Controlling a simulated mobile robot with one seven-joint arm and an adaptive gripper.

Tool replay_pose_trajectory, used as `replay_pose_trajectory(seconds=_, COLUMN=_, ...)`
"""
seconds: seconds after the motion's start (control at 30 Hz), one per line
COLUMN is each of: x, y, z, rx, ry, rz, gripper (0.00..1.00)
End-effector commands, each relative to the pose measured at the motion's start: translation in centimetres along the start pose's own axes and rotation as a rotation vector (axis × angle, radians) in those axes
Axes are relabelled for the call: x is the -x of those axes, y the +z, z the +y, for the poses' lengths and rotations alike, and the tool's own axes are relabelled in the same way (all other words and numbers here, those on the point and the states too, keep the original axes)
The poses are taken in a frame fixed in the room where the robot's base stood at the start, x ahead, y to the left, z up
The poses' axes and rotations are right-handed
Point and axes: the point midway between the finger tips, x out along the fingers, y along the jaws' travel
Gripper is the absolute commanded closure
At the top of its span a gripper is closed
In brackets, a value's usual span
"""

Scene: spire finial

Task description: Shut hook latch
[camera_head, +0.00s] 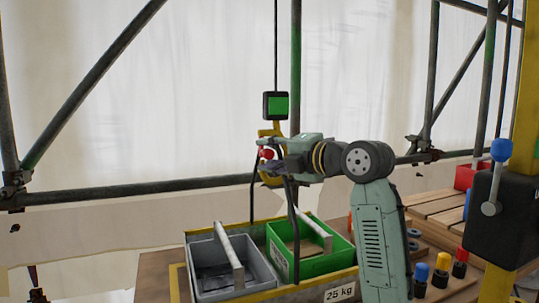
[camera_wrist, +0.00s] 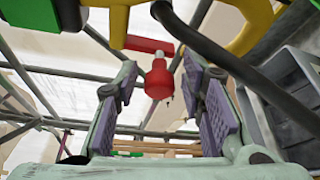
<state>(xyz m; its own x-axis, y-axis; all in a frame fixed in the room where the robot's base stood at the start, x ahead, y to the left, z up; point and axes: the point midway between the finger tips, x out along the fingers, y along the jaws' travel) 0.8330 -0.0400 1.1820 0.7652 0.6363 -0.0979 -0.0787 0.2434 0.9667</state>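The yellow hook (camera_head: 268,132) hangs below a black and green block (camera_head: 276,105) on a cable; its yellow body (camera_wrist: 257,25) crosses the top of the wrist view. The latch is a red bar (camera_wrist: 150,44) with a rounded red knob (camera_wrist: 158,82) hanging from it by a pale neck. The red part (camera_head: 266,154) is small in the head view. My gripper (camera_wrist: 160,72) is open, its purple pads on either side of the knob with gaps visible at both sides. In the head view my gripper (camera_head: 277,163) is beside the hook, partly hiding it.
Dark sling legs (camera_head: 252,200) hang from around the hook; a dark strap (camera_wrist: 225,62) crosses close above my right finger. Below are a grey bin (camera_head: 203,244) and a green bin (camera_head: 340,245) in a yellow-rimmed tray. Scaffold tubes (camera_head: 120,190) stand behind.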

Motion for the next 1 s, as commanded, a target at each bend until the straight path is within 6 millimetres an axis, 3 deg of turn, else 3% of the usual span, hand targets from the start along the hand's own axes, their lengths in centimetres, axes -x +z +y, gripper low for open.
replay_pose_trajectory(seconds=0.3, x=0.0, y=-0.1, z=0.0, rx=0.0, ry=0.0, rz=0.001, gripper=0.59)
replay_pose_trajectory(seconds=0.43, x=0.9, y=0.0, z=0.0, rx=0.0, ry=0.002, rz=-0.001, gripper=0.59)
replay_pose_trajectory(seconds=0.8, x=8.4, y=0.1, z=0.0, rx=0.0, ry=0.001, rz=-0.003, gripper=0.59)
replay_pose_trajectory(seconds=1.0, x=11.2, y=0.0, z=0.0, rx=0.0, ry=0.0, rz=-0.001, gripper=0.59)
